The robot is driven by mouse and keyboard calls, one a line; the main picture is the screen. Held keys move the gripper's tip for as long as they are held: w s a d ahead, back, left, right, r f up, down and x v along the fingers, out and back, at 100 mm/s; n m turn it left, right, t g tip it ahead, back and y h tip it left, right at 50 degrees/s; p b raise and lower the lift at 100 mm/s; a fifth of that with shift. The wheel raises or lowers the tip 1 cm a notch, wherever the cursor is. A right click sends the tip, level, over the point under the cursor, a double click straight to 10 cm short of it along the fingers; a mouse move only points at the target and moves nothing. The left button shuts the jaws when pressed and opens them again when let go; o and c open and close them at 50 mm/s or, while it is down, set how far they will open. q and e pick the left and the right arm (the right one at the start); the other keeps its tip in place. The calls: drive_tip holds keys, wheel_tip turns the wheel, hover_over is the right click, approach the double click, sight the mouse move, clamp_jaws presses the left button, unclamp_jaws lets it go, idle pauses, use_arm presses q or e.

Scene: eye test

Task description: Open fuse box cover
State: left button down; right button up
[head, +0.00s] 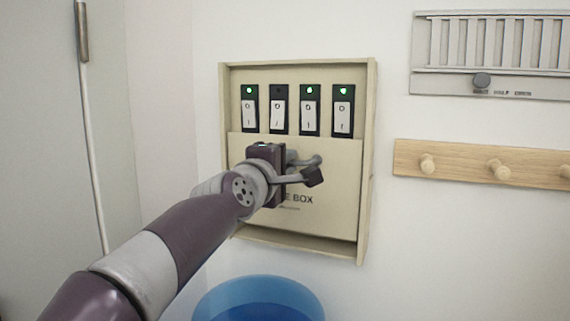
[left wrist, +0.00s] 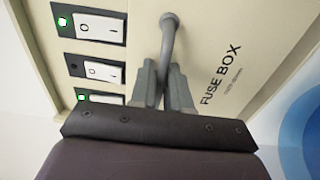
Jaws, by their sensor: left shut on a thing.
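The beige fuse box (head: 368,130) is mounted on the wall in the head view. Its flat cover (head: 338,200), lettered "FUSE BOX" (left wrist: 221,75), spans the lower part of the box and leaves the switches above it exposed. The cover's grey bar handle (left wrist: 169,35) stands out from its face in the left wrist view. My left gripper (left wrist: 163,85) is shut on this handle. In the head view my left gripper (head: 308,172) is in front of the cover and hides part of the handle and lettering. My right gripper is in neither view.
Several rocker switches (head: 310,114) line the top of the box; the second from left has a dark lamp, the others green. A blue round container (head: 262,290) is below. A wooden peg rail (head: 462,163) and a grey slatted panel (head: 495,45) are at right.

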use_arm(q)
drive_tip(key=shift+f, duration=0.6)
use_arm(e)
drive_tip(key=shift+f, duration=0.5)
use_arm(q)
drive_tip(key=shift+r, duration=0.1)
drive_tip(key=c, duration=1.3)
unclamp_jaws()
drive_tip(key=shift+w, duration=0.1)
drive_tip(key=shift+o, duration=0.2)
drive_tip(key=b+v, duration=0.4)
drive_tip(key=v, duration=0.8)
drive_tip(key=shift+s, duration=0.35)
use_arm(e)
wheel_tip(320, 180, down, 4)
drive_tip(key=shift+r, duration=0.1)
